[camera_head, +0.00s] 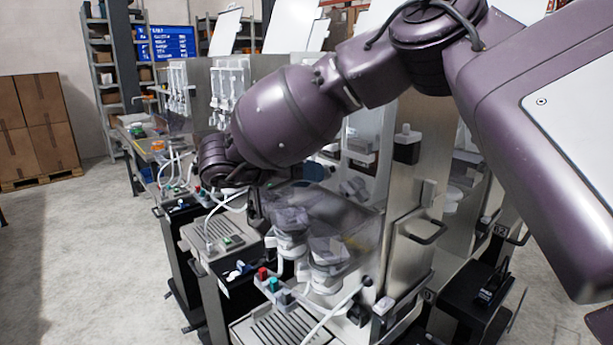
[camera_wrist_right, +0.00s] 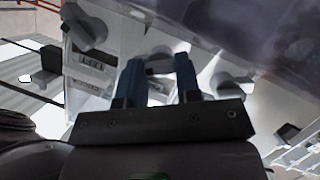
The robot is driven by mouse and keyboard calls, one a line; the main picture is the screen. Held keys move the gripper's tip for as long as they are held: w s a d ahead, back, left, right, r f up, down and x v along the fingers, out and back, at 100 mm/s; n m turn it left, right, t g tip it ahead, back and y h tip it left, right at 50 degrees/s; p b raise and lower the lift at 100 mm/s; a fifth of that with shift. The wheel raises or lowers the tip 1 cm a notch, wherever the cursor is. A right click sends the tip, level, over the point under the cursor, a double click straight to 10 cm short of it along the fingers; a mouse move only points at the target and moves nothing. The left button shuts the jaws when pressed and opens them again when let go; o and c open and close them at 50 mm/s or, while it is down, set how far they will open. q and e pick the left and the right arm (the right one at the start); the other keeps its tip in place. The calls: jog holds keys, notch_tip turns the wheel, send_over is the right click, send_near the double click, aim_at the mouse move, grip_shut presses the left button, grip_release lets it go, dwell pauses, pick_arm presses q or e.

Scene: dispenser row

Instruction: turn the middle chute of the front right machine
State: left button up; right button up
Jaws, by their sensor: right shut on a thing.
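The front right machine (camera_head: 408,262) is a steel dispenser with a clear cover and several white and grey chutes (camera_head: 328,250). My right gripper (camera_head: 258,208) reaches its upper left side from above, with its fingers mostly hidden by my wrist. In the right wrist view, the blue fingertips (camera_wrist_right: 160,68) stand either side of a pale part, which appears to be the middle chute (camera_wrist_right: 159,86), and are shut on it. Dark grey chute knobs show to the left (camera_wrist_right: 86,28) and right (camera_wrist_right: 231,82) of it. My left gripper is not in view.
Below the chutes are a grated drip tray (camera_head: 280,328) and red and teal buttons (camera_head: 264,273). More machines stand behind to the left. The floor at left (camera_head: 90,250) is clear.

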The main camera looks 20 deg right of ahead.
pick_arm(q)
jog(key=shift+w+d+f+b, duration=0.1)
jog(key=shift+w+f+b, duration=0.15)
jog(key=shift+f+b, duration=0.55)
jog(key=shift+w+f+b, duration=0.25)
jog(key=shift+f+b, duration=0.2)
jog(key=shift+b, duration=0.7)
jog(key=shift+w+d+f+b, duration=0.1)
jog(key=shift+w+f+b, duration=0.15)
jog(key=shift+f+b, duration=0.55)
pick_arm(e)
jog(key=shift+s+d+m+t+y, duration=0.15)
jog(key=shift+m+t+y, duration=0.35)
jog(key=shift+m+t, duration=1.15)
jog(key=shift+s+a+m+t+y, duration=0.15)
jog(key=shift+m+t+y, duration=0.6)
jog(key=shift+m, duration=1.6)
jog(key=shift+d+t+h, duration=0.1)
jog(key=shift+t+h, duration=0.2)
jog(key=shift+h, duration=0.05)
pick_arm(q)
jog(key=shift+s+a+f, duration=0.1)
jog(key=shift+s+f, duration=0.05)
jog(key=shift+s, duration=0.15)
pick_arm(e)
jog(key=o, duration=0.9)
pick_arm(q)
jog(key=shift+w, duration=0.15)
